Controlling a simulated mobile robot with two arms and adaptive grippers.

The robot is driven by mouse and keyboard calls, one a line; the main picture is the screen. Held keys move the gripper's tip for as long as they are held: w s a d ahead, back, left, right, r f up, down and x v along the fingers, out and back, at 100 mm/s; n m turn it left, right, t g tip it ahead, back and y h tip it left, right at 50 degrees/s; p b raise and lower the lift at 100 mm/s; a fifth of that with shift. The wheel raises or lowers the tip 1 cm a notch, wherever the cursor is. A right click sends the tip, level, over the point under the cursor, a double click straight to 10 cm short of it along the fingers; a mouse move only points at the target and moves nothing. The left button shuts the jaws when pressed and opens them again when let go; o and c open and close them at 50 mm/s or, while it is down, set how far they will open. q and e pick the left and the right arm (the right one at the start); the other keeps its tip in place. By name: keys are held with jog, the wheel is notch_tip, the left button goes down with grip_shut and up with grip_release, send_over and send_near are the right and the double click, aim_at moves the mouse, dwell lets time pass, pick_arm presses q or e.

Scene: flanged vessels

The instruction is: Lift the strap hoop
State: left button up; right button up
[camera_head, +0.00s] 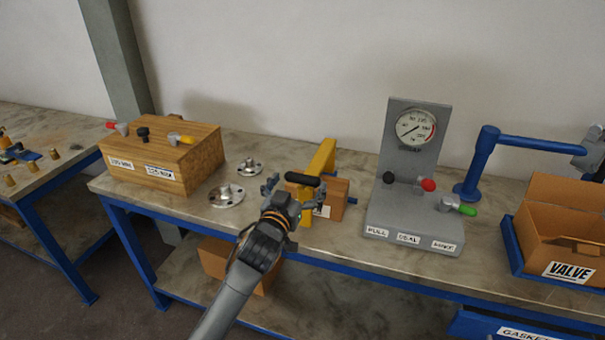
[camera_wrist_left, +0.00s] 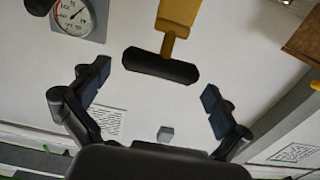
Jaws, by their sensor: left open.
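The strap hoop is a yellow band (camera_head: 322,160) with a black bar grip (camera_head: 302,179), standing at a small brown box (camera_head: 336,196) on the middle of the bench. In the left wrist view the black grip (camera_wrist_left: 160,65) hangs from the yellow band (camera_wrist_left: 177,18). My left gripper (camera_head: 296,190) is open at the grip, with nothing held. In the wrist view its fingers (camera_wrist_left: 153,88) stand apart on either side, and the grip lies just beyond their tips, with no contact visible. The lower part of the band is partly hidden by my gripper. My right gripper is not in view.
Two silver flanges (camera_head: 227,195) lie left of the hoop, beside a wooden box (camera_head: 165,160) with coloured knobs. A grey gauge stand (camera_head: 415,215) is to the right. Further right are a blue post (camera_head: 480,165) and an open VALVE box (camera_head: 565,215).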

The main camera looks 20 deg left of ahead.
pick_arm(q)
jog(key=shift+w, duration=1.3)
